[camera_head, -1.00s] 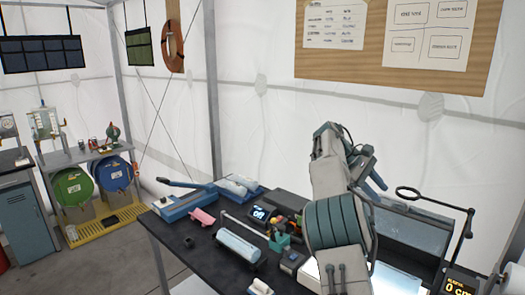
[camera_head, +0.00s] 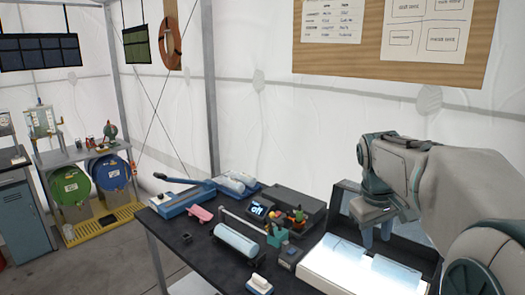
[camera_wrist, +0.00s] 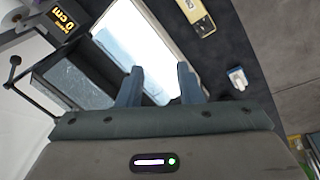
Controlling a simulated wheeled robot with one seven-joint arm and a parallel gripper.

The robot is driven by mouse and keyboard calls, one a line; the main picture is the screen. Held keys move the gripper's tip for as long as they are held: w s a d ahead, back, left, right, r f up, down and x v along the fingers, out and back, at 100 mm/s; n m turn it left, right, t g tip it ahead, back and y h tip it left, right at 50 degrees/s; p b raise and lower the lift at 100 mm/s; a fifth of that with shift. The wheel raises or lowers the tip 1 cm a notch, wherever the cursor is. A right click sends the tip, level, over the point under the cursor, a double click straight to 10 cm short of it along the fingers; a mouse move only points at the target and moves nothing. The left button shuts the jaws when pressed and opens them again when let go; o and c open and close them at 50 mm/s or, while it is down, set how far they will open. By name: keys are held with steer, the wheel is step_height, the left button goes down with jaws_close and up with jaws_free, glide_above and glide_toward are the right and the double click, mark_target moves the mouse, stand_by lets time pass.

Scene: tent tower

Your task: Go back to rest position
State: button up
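My gripper (camera_head: 377,236) is at the right in the head view, pointing down over the lit white panel of an open case (camera_head: 355,268). In the wrist view, the two blue-grey fingers of my gripper (camera_wrist: 160,85) stand apart with nothing between them. The bright panel (camera_wrist: 150,45) and the case's dark lid show beyond the fingers. My arm reaches in from the right edge of the head view.
A dark table (camera_head: 180,250) carries a blue sealer (camera_head: 185,198), a clear roll (camera_head: 236,243), a pink item (camera_head: 201,214), a teal holder (camera_head: 277,236) and a white-topped block (camera_head: 260,284). Floor between is clear.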

steer(key=s+a+f+m+t+y+b, duration=0.1)
steer(key=s+a+f, duration=0.4)
steer(key=s, duration=0.3)
steer(key=s+a+f+m+t+y, duration=0.1)
steer(key=s+a+f, duration=0.3)
steer(key=s, duration=0.5)
steer(key=shift+s+a+f+m+b, duration=0.15)
steer(key=shift+a+f+m+b, duration=0.25)
steer(key=shift+m, duration=0.2)
